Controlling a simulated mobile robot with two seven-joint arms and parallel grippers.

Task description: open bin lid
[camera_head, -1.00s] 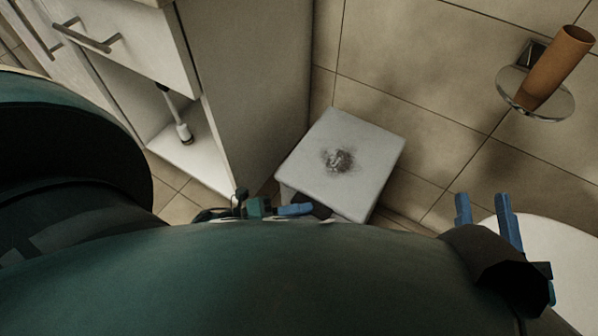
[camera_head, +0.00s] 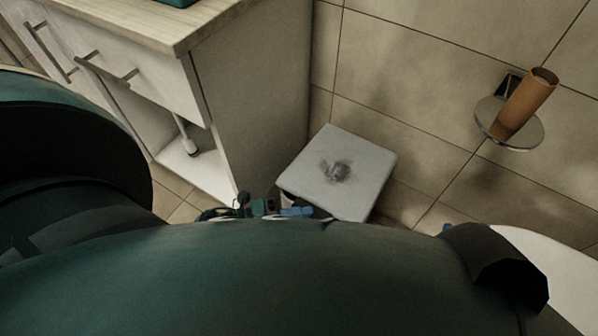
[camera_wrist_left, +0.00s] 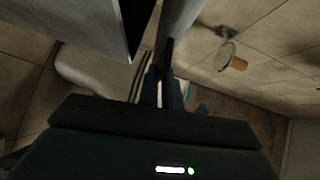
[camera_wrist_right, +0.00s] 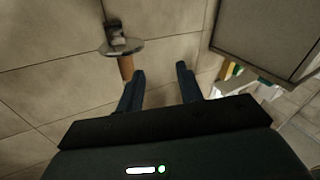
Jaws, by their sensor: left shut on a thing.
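The bin lid (camera_head: 345,180) is a pale grey square panel with a dark smudge in its middle, in the head view. A dark gap and a bit of white show under its left corner. My left gripper (camera_head: 295,211) is at the lid's near edge, partly hidden behind my own body. In the left wrist view my left gripper (camera_wrist_left: 163,78) is shut on a thin edge, apparently the lid's. My right gripper (camera_wrist_right: 158,68) is open and empty in the right wrist view. In the head view its fingers are almost wholly hidden. The bin's body is mostly hidden.
A white cabinet (camera_head: 255,115) with a wood top stands left of the bin. A brown roll on a wall holder (camera_head: 525,105) is at the right. A white rounded fixture (camera_head: 565,265) stands at the lower right. Tiled wall lies behind.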

